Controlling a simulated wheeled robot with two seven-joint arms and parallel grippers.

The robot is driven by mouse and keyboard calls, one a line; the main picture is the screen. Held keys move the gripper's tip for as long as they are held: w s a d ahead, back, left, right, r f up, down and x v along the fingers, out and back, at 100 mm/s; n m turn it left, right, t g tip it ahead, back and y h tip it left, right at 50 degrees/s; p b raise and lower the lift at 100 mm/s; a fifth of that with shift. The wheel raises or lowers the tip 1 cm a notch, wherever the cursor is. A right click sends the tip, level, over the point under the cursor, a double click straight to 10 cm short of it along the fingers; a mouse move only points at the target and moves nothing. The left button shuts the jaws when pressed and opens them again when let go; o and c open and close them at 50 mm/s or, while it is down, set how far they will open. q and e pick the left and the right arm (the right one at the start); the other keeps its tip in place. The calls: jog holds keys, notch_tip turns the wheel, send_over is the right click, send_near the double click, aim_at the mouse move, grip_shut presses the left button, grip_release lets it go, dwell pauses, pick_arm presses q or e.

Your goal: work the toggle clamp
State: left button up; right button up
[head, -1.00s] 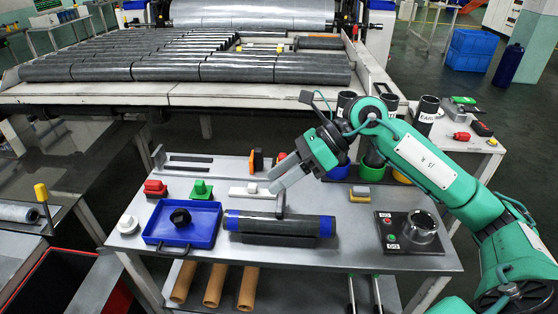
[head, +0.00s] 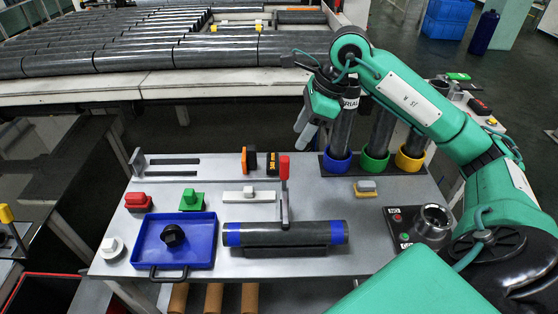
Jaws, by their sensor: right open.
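The toggle clamp (head: 285,203) stands at the middle of the table, with a grey upright lever and a red grip (head: 284,167) at the top. Its foot is at the dark roll with blue end bands (head: 285,234), which lies in a low cradle. My right gripper (head: 304,131) is open and empty, with pale fingers pointing down. It hangs above and to the right of the red grip, apart from it in the picture. My left gripper is not in view.
A blue tray (head: 203,255) with a black knob (head: 172,236) is at the left. A round metal fixture (head: 433,223) is at the right.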

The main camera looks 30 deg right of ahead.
aim_at(286, 157)
jog(key=p+x, duration=0.1)
jog(key=x, duration=0.4)
jog(key=shift+w+a+f, duration=0.15)
jog(key=shift+a+f, duration=0.05)
jog(key=shift+f, duration=0.15)
jog(key=p+x, duration=0.1)
jog(key=x, duration=0.4)
jog(key=shift+w+f, duration=0.1)
jog(key=shift+f, duration=0.2)
jog(key=shift+a+f, duration=0.1)
jog(key=shift+f, duration=0.05)
jog(key=shift+c, duration=0.3)
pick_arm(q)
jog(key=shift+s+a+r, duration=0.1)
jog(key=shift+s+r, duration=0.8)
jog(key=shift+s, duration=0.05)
pick_arm(e)
grip_shut()
